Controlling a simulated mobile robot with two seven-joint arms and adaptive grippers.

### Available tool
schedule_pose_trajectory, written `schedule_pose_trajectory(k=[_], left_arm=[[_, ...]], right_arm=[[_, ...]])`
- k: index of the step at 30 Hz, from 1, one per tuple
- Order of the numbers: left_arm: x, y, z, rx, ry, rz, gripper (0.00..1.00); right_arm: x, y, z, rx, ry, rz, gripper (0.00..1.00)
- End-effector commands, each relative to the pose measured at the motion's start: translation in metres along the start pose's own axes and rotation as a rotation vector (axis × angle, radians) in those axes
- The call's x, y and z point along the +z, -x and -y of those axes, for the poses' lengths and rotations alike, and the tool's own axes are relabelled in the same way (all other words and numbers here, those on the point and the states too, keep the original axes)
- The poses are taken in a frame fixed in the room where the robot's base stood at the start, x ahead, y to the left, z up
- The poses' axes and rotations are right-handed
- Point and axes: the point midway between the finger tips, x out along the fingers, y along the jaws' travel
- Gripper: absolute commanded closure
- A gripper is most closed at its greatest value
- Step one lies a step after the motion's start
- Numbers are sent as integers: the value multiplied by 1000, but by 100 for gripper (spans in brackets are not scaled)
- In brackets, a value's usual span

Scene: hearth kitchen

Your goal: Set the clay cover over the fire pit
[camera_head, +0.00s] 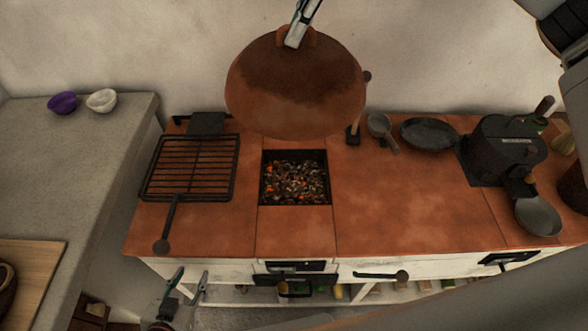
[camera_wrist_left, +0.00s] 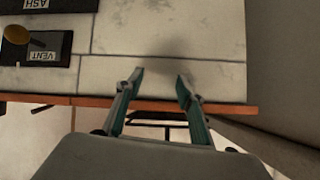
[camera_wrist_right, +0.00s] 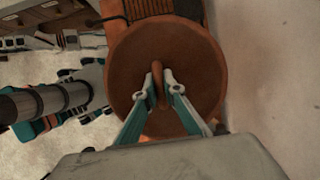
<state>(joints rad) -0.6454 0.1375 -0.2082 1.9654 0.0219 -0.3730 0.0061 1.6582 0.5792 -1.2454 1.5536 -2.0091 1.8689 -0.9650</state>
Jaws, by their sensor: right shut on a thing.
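The clay cover (camera_head: 295,90) is a brown dome with a loop handle on top. It hangs in the air above the back of the stove top, behind and above the fire pit. My right gripper (camera_head: 297,38) is shut on its handle; the right wrist view shows the fingers around the handle (camera_wrist_right: 157,85) of the round cover (camera_wrist_right: 190,60). The fire pit (camera_head: 295,178) is a square opening with glowing coals, uncovered in the head view. My left gripper (camera_head: 186,287) is low in front of the stove, open and empty; its parted fingers (camera_wrist_left: 160,85) also show in the left wrist view.
A grill rack (camera_head: 190,167) lies left of the pit. Two small pans (camera_head: 428,133) and a dark stove box (camera_head: 502,150) stand to the right. The tiled top (camera_head: 400,205) right of the pit is clear. A grey counter (camera_head: 100,150) with two bowls is at the left.

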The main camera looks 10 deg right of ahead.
Motion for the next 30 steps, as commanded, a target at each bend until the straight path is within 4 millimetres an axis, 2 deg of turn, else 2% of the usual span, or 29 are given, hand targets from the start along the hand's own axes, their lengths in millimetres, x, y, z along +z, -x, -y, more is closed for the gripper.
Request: schedule_pose_trajectory(k=[1, 12, 22, 30], left_arm=[[12, -5, -2, 1, -1, 5, 62], [62, -31, -9, 2, -11, 28, 62], [68, -35, -8, 0, -15, 26, 62], [73, -37, -8, -1, -19, 31, 62]], right_arm=[[-5, -12, 0, 1, 0, 2, 100], [-36, -89, 1, 47, -20, -8, 100], [-49, -118, 0, 62, -25, -11, 100], [-72, -170, -4, 64, -27, -12, 100]])
